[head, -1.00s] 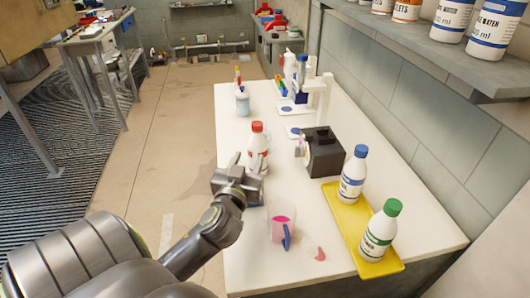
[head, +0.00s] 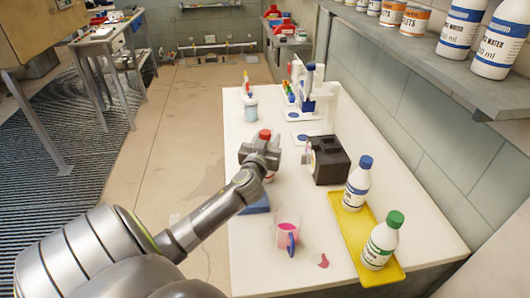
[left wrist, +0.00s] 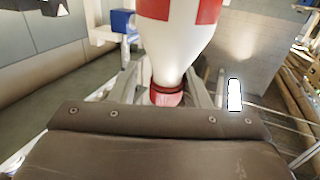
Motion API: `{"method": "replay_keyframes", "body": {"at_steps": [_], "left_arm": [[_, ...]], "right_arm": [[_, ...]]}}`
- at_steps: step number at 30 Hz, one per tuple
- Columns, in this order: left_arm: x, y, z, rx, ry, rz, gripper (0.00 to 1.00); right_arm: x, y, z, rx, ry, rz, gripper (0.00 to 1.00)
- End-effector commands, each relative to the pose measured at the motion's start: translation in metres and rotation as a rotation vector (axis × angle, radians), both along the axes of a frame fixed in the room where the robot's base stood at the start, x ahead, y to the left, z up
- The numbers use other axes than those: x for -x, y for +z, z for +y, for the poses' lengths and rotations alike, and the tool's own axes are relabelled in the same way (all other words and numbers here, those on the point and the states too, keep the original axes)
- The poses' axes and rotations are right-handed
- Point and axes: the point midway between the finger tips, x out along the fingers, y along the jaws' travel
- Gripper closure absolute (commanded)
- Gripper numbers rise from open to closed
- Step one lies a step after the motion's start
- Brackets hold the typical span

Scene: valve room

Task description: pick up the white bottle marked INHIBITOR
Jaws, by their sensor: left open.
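A white bottle with a red cap (head: 265,134) and red label stands on the white bench, mostly hidden behind my left gripper (head: 262,152). In the left wrist view the bottle (left wrist: 168,50) appears cap-down, with its red cap between my open fingers (left wrist: 166,92). Whether the fingers touch it cannot be told. A white bottle with a blue cap (head: 357,183) and one with a green cap (head: 381,242) stand on a yellow tray (head: 342,221) at the right. I cannot read INHIBITOR on any label. My right gripper is not in view.
A pink-filled beaker (head: 288,234), a blue block (head: 258,206) and a pink spot (head: 323,261) are at the near side of the bench (head: 262,268). A black device (head: 328,160) stands right of the gripper. A wash bottle (head: 250,106) stands farther back. A shelf (head: 420,62) overhangs the right.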

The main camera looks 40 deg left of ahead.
Motion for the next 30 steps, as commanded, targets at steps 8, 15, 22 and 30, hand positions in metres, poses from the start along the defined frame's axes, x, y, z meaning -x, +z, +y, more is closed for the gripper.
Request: {"method": "replay_keyframes", "body": {"at_steps": [8,15,22,30], "left_arm": [[-0.020,0.000,0.011,0.000,0.001,0.000,0.57],[-0.020,0.000,0.011,0.000,0.000,0.001,0.59],[-0.020,0.000,0.011,0.000,0.000,0.001,0.89],[-0.020,0.000,0.011,0.000,0.000,0.000,1.00]], "right_arm": [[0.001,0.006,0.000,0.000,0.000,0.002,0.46],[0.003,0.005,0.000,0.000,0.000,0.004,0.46],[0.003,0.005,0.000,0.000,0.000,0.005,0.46],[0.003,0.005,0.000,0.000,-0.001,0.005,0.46]]}}
